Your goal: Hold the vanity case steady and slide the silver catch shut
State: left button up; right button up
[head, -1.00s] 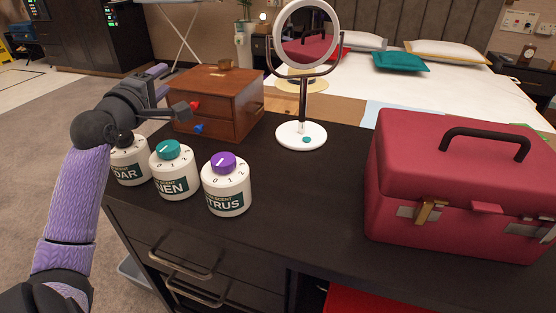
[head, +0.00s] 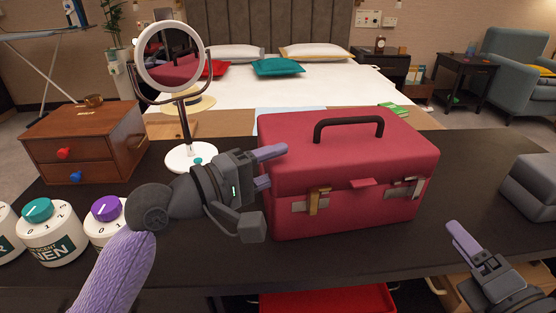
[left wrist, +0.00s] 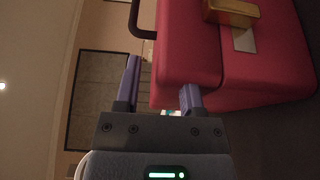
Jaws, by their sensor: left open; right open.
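The red vanity case (head: 340,150) stands upright on the dark counter with its lid down and a black handle on top. On its front are a gold catch (head: 318,200) at left and the silver catch (head: 418,187) at right, which sits tilted. My left gripper (head: 274,167) is open at the case's left front edge. In the left wrist view, its fingers (left wrist: 162,88) are by the red case (left wrist: 255,75), near the lid side; I cannot tell whether they touch it. My right gripper (head: 465,238) is open and empty, right of the case and apart from it; one finger is mostly hidden.
A round mirror (head: 174,60) on a white base stands behind my left arm. A grey box (head: 532,185) is at the right edge. A red open drawer or tray (head: 330,300) shows below the counter front.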

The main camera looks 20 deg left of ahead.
pick_arm(q)
jog(key=shift+x, duration=1.25)
grip_shut()
dwell(0.4)
